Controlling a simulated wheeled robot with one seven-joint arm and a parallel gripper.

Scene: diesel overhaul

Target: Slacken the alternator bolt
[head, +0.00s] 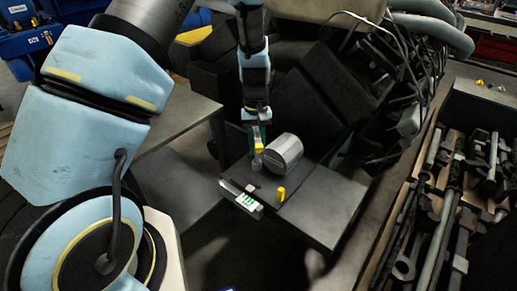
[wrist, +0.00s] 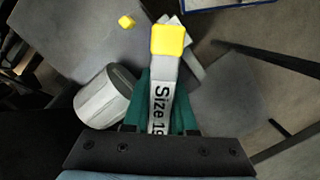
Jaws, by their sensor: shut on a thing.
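My gripper (head: 256,134) is above the small dark table (head: 321,205), its green fingers shut on a grey tool with a yellow end (head: 259,146). In the wrist view the tool (wrist: 162,72) shows a "Size 19" label, partly cut off, between the fingers (wrist: 163,95). A grey ribbed cylinder (head: 284,153), perhaps the alternator, lies just right of the tool; it also shows left of the fingers in the wrist view (wrist: 103,98). A small yellow-topped piece (head: 281,193) stands nearer the table's front. I cannot tell which part is the alternator bolt.
A white strip with green marks (head: 241,198) is at the table's front left edge. Dark engine blocks and hoses (head: 400,50) crowd the back. A bin of metal tools (head: 440,220) stands at the right. A grey bench (head: 180,130) is at the left.

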